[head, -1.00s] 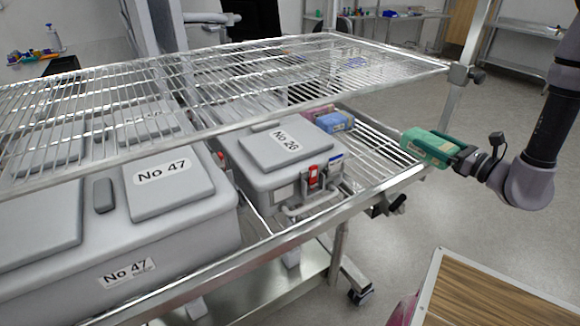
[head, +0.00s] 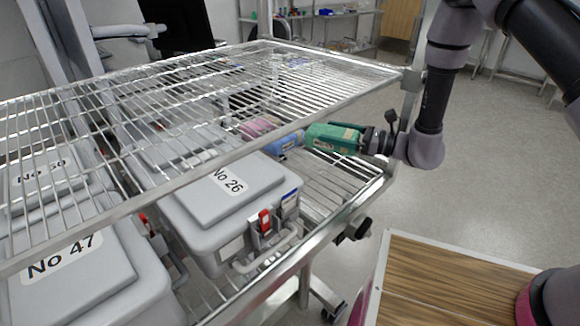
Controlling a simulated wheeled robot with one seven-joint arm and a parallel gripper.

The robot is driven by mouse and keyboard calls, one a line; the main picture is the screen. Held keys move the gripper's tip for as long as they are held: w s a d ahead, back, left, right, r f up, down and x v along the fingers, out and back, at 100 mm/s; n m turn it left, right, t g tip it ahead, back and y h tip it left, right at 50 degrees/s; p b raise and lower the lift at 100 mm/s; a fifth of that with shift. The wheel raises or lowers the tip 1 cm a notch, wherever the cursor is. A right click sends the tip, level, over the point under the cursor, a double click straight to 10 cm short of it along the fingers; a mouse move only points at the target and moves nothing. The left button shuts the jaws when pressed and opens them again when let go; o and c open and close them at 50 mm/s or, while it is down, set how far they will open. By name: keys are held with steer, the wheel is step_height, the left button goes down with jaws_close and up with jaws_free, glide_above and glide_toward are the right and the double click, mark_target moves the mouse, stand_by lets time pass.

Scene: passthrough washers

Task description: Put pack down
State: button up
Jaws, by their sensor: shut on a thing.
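My gripper (head: 364,141) is shut on a green pack (head: 330,137) and holds it level between the upper and lower wire shelves of the cart, at the right end. The lower shelf (head: 322,192) shows bare wires below the pack. A blue pack (head: 287,142) lies just left of the green pack, and a pink pack (head: 258,127) lies beyond it. I cannot tell whether the green pack touches the blue one or the shelf. The fingertips are partly hidden by the pack.
The upper wire shelf (head: 386,75) stands close above the pack. A grey box marked No 26 (head: 222,240) sits on the lower shelf in front. Another grey box, No 47 (head: 125,310), is at the lower left. A cart post (head: 411,100) stands near my arm.

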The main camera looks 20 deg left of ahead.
step_height(320, 180, down, 10)
steer(key=shift+r, duration=0.2)
steer(key=shift+f, duration=0.1)
